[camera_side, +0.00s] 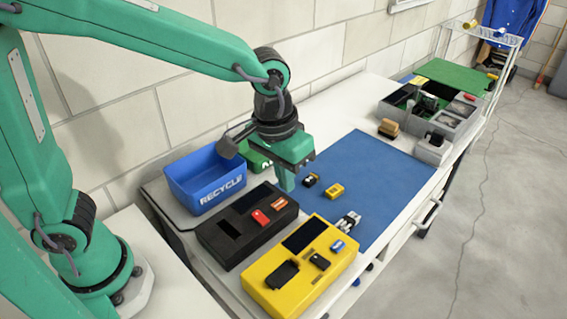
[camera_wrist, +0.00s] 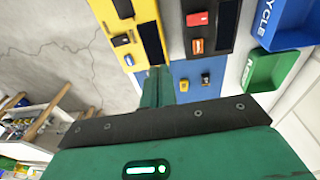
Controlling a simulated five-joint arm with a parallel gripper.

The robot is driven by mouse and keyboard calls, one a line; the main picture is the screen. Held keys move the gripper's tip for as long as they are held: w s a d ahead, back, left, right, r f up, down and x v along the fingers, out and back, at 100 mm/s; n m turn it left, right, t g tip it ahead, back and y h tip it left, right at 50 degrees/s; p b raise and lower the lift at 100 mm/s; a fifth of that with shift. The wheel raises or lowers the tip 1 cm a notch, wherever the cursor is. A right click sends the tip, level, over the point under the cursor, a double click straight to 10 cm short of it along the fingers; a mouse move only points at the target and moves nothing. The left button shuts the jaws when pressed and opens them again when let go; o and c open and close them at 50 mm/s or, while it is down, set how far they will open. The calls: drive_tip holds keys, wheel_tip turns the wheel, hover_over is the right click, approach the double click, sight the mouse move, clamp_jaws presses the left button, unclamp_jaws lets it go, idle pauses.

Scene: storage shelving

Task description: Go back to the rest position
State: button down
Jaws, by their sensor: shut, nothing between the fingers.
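My gripper (camera_side: 287,182) is shut and empty. It points down above the bench, between the black device box (camera_side: 228,243) and the blue mat (camera_side: 385,172). In the wrist view the fingers (camera_wrist: 160,74) are together, over the mat's edge near the yellow device box (camera_wrist: 151,43). My arm is stretched out from its base at the left of the side view.
The blue RECYCLE bin (camera_side: 205,180) and a green bin (camera_side: 256,160) stand near the wall, close to my gripper. Small blocks (camera_side: 334,190) lie on the mat. The yellow device box (camera_side: 283,285) is in front. A grey organizer (camera_side: 455,127) stands farther right.

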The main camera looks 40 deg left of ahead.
drive_tip(key=s+a+r+t, duration=0.2)
drive_tip(key=s+a, duration=0.3)
drive_tip(key=a, duration=0.4)
drive_tip(key=s+a+r+t, duration=0.2)
drive_tip(key=s+a, duration=0.3)
drive_tip(key=a, duration=0.3)
drive_tip(key=shift+s+a+r+y, duration=0.2)
drive_tip(key=shift+a+r+y, duration=0.2)
drive_tip(key=shift+r, duration=0.4)
